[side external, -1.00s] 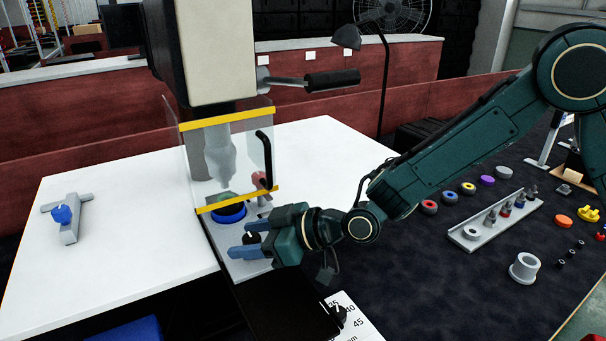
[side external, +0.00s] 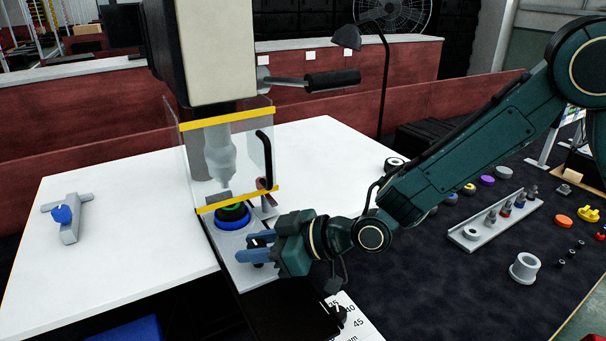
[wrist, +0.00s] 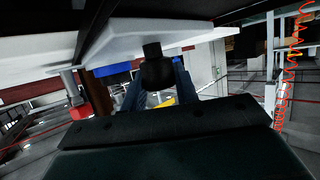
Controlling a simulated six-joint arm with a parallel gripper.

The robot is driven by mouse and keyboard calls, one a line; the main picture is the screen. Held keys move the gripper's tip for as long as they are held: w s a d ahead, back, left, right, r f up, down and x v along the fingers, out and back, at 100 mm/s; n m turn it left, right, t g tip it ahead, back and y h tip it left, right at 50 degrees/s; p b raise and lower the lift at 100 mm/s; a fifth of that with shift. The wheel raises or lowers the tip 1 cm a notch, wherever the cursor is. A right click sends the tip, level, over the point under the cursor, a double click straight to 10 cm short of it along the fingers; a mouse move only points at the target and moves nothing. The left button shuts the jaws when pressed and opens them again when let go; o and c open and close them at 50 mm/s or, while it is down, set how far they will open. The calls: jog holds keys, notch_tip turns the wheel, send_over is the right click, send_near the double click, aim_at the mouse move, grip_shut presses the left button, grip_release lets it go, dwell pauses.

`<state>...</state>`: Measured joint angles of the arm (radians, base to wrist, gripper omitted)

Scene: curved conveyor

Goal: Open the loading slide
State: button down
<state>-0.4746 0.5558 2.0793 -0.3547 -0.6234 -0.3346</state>
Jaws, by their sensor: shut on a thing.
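The loading slide (side external: 226,243) is a light grey plate under the press, partly drawn out from beneath the clear guard. A blue ring (side external: 233,223) sits on it, with a dark green piece (side external: 234,212) in the ring, just at the guard's lower edge. My gripper (side external: 251,247) is at the front of the slide, its blue fingers pointing left. In the wrist view, my gripper (wrist: 158,90) is shut on a black knob (wrist: 157,70) beneath a pale plate. The fingers hide part of the knob in the side view.
The clear guard with yellow strips (side external: 228,116) hangs over the slide's rear. The press (side external: 213,50) and its lever (side external: 332,79) stand above. A grey fixture with a blue knob (side external: 62,215) lies on the white table at left. Loose parts and a grey tray (side external: 494,226) lie at right.

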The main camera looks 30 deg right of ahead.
jog(key=s, duration=1.5)
jog(key=c, duration=1.1)
grip_release()
jog(key=shift+o, duration=0.2)
jog(key=shift+r, duration=0.2)
notch_tip(320, 180, up, 20)
jog(key=shift+f, duration=0.15)
